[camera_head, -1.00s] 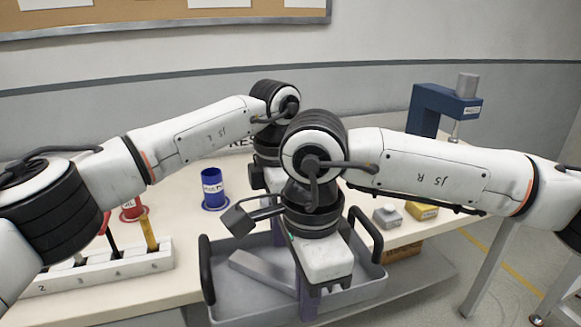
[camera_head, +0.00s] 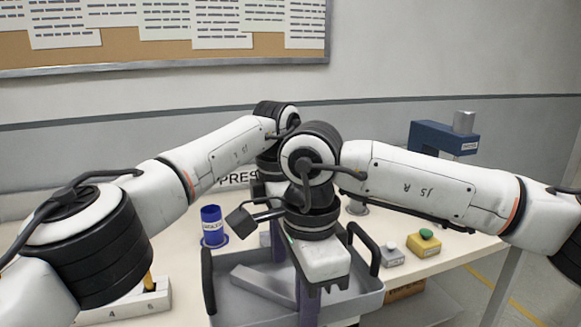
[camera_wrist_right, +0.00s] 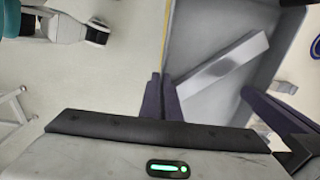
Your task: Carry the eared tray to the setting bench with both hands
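The eared tray (camera_head: 228,312) is a shallow grey tray with upright black handles at its left and right. A light grey bar lies slantwise in it; the tray also shows in the right wrist view (camera_wrist_right: 205,35). My right gripper (camera_head: 308,300) is at the near rim, its purple fingers (camera_wrist_right: 162,98) close together on it. My left gripper (camera_head: 278,243) is at the far side, mostly behind my right wrist; its fingertips are hidden, and it seems shut on the far rim. The setting bench (camera_head: 455,245) is the cream table beyond the tray.
A blue cup (camera_head: 212,225) stands on the bench to the left. A numbered white rack (camera_head: 140,303) is at the lower left, partly hidden by my arm. A grey block (camera_head: 391,256), a yellow block with green button (camera_head: 424,243) and a blue press (camera_head: 437,138) are at right.

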